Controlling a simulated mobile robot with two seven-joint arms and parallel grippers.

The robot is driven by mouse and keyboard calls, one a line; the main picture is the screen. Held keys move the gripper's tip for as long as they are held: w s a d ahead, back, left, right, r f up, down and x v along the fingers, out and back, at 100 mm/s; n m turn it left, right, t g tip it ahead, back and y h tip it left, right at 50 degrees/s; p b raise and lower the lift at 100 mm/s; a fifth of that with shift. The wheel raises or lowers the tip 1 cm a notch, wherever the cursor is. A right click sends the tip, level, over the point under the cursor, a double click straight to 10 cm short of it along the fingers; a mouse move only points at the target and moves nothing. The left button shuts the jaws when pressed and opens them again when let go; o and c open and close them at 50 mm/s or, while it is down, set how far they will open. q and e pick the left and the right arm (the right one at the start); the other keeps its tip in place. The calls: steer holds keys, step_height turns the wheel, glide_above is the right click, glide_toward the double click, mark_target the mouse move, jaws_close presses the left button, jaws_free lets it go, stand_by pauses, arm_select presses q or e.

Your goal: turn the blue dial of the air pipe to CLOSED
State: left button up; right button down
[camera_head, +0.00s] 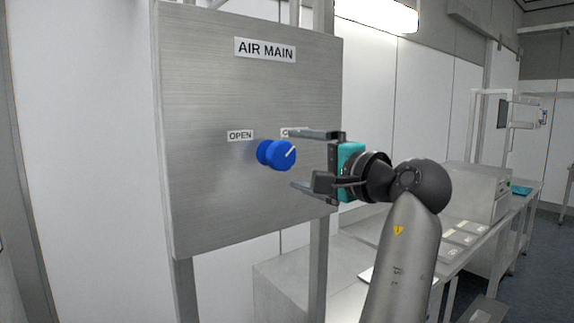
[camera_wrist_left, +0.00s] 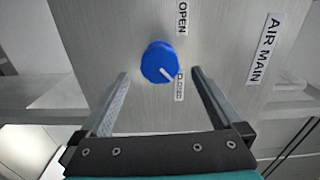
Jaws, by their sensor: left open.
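The blue dial (camera_head: 277,155) sits on the steel panel (camera_head: 215,185). Its white mark points up and right in the head view, toward the partly hidden label on the right. In the left wrist view the dial (camera_wrist_left: 157,60) has its mark toward the CLOSED label (camera_wrist_left: 180,86). The OPEN label (camera_head: 240,135) is left of the dial. My left gripper (camera_head: 300,160) is open, facing the panel, one finger above and one below the dial's height. In the wrist view the dial shows between the fingertips, with gaps on both sides. My right gripper is out of view.
The AIR MAIN sign (camera_head: 265,49) is at the panel's top. The panel stands on metal posts (camera_head: 318,265). A steel bench (camera_head: 465,238) with a box-like machine (camera_head: 482,190) runs along the wall at right. Open floor shows at far right.

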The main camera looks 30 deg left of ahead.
arm_select(q)
steer(key=b+v, duration=0.2)
steer(key=v, duration=0.8)
